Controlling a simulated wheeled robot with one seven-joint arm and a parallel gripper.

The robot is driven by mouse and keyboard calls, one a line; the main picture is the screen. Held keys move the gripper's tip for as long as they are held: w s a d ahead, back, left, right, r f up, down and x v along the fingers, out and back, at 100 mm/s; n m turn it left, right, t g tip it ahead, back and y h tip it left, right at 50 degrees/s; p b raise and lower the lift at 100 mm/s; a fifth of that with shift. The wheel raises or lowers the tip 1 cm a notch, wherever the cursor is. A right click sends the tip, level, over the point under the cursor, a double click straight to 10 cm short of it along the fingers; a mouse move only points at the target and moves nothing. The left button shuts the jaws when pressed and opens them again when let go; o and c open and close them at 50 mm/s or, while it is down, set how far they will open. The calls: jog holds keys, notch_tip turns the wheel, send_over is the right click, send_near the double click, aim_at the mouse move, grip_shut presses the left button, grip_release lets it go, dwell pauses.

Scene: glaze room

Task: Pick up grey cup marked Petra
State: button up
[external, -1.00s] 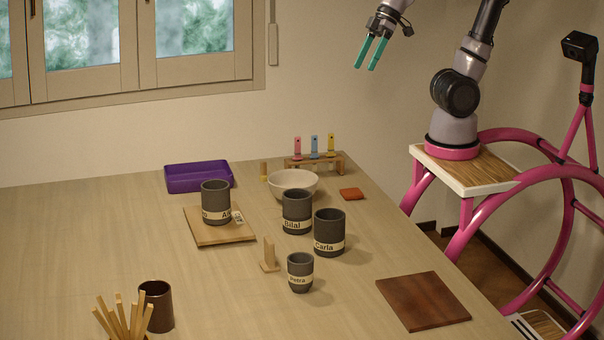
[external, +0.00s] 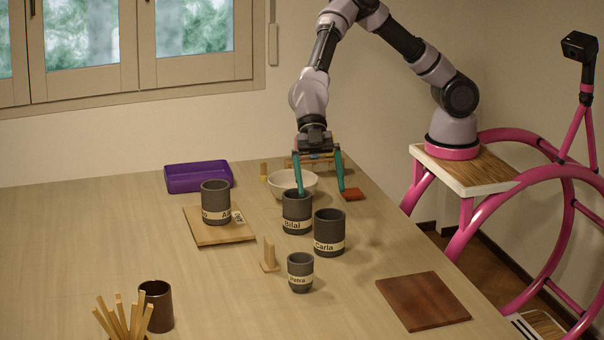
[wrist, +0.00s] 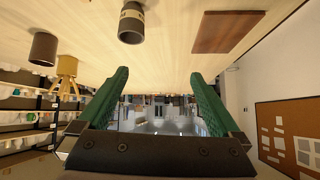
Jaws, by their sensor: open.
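The grey cup marked Petra (external: 300,272) stands upright on the table, the smallest and nearest of the grey cups. In the wrist view a grey cup with a pale label band (wrist: 131,24), apparently the Petra cup, shows at the top, beyond the fingertips. My gripper (external: 321,189) is open and empty, with its green fingers (wrist: 160,76) spread. In the external view it hangs behind the Petra cup, near the cups marked Bilal (external: 297,208) and Carla (external: 329,228). Its left fingertip overlaps the Bilal cup's rim; I cannot tell if they touch.
A wooden stand (external: 269,257) is left of Petra. Another grey cup (external: 215,196) stands on a board (external: 232,236). A white bowl (external: 312,182) and purple tray (external: 199,178) lie behind. A brown cup (external: 156,318) is front left. A brown board (external: 424,308) lies right.

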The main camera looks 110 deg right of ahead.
jog(key=w+a+f+n+y, duration=0.1)
jog(key=w+a+f+y, duration=0.2)
jog(key=w+a+f, duration=0.35)
send_near(301, 279)
jog(key=a+f, duration=0.2)
jog(key=shift+s+f+t+y, duration=0.25)
jog(key=shift+f+t+y, duration=0.05)
jog(key=shift+y, duration=0.1)
jog(key=shift+w+a, duration=0.1)
jog(key=shift+a, duration=0.65)
jog(key=shift+x, duration=3)
jog(key=shift+w, duration=0.1)
jog(key=shift+c, duration=0.3)
